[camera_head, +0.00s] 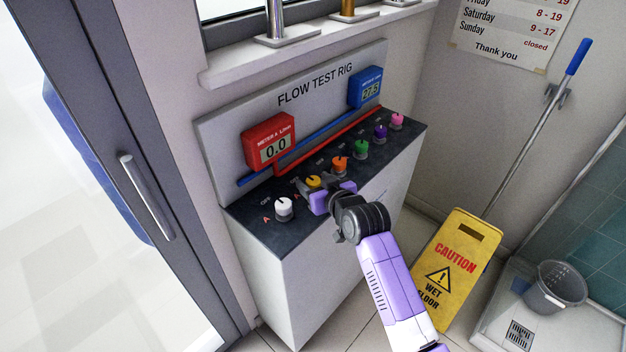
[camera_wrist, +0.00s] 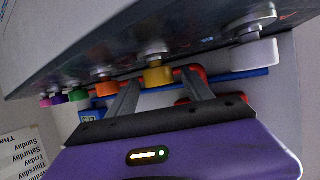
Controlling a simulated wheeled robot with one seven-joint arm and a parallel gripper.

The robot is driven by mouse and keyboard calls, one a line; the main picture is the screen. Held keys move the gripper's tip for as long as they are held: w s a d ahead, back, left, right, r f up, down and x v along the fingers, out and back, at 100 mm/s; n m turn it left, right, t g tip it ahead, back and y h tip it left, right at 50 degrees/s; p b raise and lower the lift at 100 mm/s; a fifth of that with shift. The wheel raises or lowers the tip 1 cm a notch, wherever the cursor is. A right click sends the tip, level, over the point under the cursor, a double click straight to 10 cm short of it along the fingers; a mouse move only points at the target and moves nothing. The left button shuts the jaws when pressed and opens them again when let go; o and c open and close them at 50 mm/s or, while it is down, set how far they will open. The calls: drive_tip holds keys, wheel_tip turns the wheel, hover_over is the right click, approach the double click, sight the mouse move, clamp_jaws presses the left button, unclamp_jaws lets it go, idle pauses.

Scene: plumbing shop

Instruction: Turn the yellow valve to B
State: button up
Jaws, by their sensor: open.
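The yellow valve (camera_head: 314,182) is a round knob on the dark top of the flow test rig, between the white and orange valves. In the wrist view the yellow valve (camera_wrist: 158,75) sits between my two fingers, with a gap on each side. My gripper (camera_head: 309,189) is open around or just before the knob; contact does not show. The fingers also show in the wrist view (camera_wrist: 160,92). The yellow valve's position letters are hidden by my gripper. The red meter A (camera_head: 269,141) reads 0.0 and the blue meter (camera_head: 368,88) reads 27.5.
The white valve (camera_head: 283,207) stands close on the left. The orange valve (camera_head: 340,164) is close on the right, followed by green, purple and pink valves. The backboard (camera_head: 225,140) rises behind the knobs. A yellow caution sign (camera_head: 452,262) and a mop (camera_head: 540,105) stand at right.

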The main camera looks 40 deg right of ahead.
drive_tip(key=shift+w+d+f, duration=0.2)
drive_tip(key=shift+w+f, duration=0.05)
drive_tip(key=shift+w, duration=0.25)
clamp_jaws()
